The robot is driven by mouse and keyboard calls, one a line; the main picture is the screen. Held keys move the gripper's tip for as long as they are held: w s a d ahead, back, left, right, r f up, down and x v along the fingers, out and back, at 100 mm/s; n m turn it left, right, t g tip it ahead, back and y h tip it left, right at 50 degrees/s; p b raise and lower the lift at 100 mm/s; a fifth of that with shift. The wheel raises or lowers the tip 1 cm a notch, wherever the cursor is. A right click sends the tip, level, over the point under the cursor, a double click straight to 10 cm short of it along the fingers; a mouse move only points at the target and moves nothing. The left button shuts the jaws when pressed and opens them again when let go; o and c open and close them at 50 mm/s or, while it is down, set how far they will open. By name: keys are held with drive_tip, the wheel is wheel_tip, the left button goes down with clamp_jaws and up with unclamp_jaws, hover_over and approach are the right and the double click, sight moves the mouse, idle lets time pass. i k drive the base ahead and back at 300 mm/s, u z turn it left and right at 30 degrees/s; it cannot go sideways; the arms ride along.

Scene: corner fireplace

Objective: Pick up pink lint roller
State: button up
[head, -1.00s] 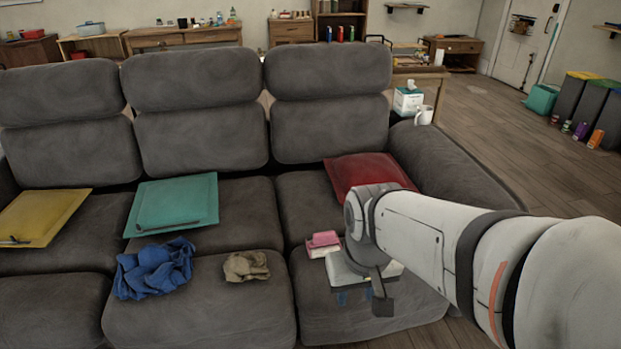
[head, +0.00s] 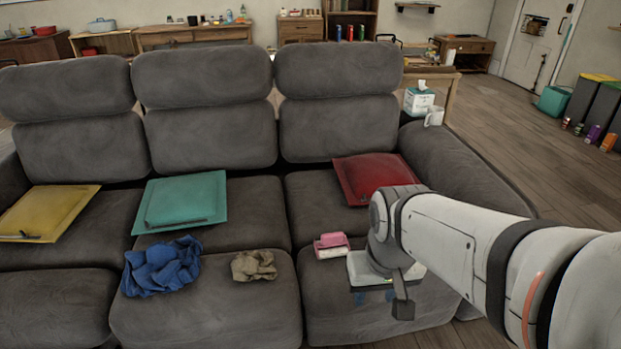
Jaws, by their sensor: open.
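The pink lint roller (head: 331,241), a small pink thing with a white lower part, lies on the right seat cushion of the grey sofa (head: 205,132), near the gap to the middle seat. My arm reaches in from the right. My gripper (head: 375,297) is open and points down over the front of the right cushion, just right of and nearer than the roller, apart from it in the picture. Its fingers are small and partly hidden by its own body, and its height above the cushion is unclear. Nothing shows between them.
A white mug (head: 434,117) and tissue box (head: 418,101) stand behind the right armrest.

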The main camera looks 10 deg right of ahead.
sight(331, 246)
drive_tip(key=z, duration=0.25)
drive_tip(key=i, duration=0.9)
drive_tip(key=u, duration=0.35)
